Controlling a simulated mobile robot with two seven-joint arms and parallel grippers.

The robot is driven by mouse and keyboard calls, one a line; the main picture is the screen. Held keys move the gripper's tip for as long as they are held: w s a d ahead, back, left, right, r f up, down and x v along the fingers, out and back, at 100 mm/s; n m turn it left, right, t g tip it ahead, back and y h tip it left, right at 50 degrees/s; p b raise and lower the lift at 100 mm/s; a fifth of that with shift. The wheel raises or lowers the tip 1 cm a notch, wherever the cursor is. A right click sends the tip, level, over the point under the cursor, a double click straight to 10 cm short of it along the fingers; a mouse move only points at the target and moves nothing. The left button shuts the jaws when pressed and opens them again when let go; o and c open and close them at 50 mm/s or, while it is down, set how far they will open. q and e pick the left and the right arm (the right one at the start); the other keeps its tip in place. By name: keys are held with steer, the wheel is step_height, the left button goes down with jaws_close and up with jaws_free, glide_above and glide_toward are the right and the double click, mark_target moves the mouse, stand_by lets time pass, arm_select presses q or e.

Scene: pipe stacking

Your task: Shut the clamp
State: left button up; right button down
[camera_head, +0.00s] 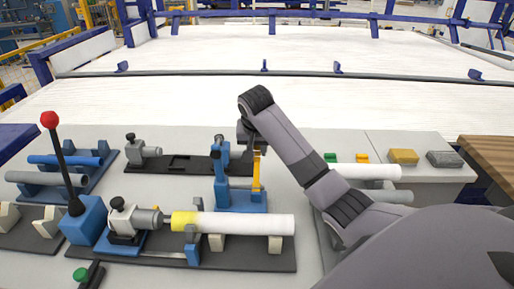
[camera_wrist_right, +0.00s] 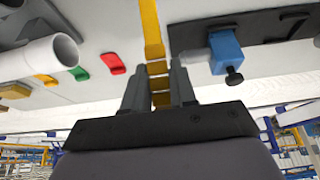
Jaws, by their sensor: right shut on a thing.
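The clamp (camera_head: 240,203) has a blue base and blue uprights and stands behind the white pipe, near the middle of the bench. Its yellow handle (camera_head: 257,178) stands roughly upright at its right side. My right gripper (camera_head: 256,146) is at the top of this handle. In the right wrist view the yellow handle (camera_wrist_right: 151,30) runs between the two dark fingers, and my right gripper (camera_wrist_right: 158,85) is shut on it. My arm hides part of the area to the right of the clamp. My left gripper is not in view.
A white pipe (camera_head: 250,223) with a yellow end lies on supports in front of the clamp. A lever with a red knob (camera_head: 49,119) rises at the left. Another white pipe (camera_head: 365,171) lies at the right, near yellow (camera_head: 403,157) and grey (camera_head: 444,159) blocks.

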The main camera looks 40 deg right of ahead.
mark_target(257, 154)
steer(key=shift+s+a+r+t+h, duration=0.3)
steer(key=shift+s+a+t+h, duration=0.2)
steer(key=shift+t, duration=0.1)
steer(key=shift+s+a+r+t+h, duration=0.35)
steer(key=shift+s+t+h, duration=0.15)
steer(key=shift+t, duration=0.1)
steer(key=shift+s+a+r+t+h+b, duration=0.15)
steer(key=shift+s+a+t+h+b, duration=0.1)
steer(key=shift+s+a+t+h, duration=0.4)
steer(key=shift+s+a+r+t+h+b, duration=0.2)
steer(key=shift+s+a+t+h, duration=0.3)
steer(key=shift+s+t, duration=0.25)
steer(key=c, duration=1)
jaws_free()
steer(key=shift+f, duration=0.1)
steer(key=v, duration=0.7)
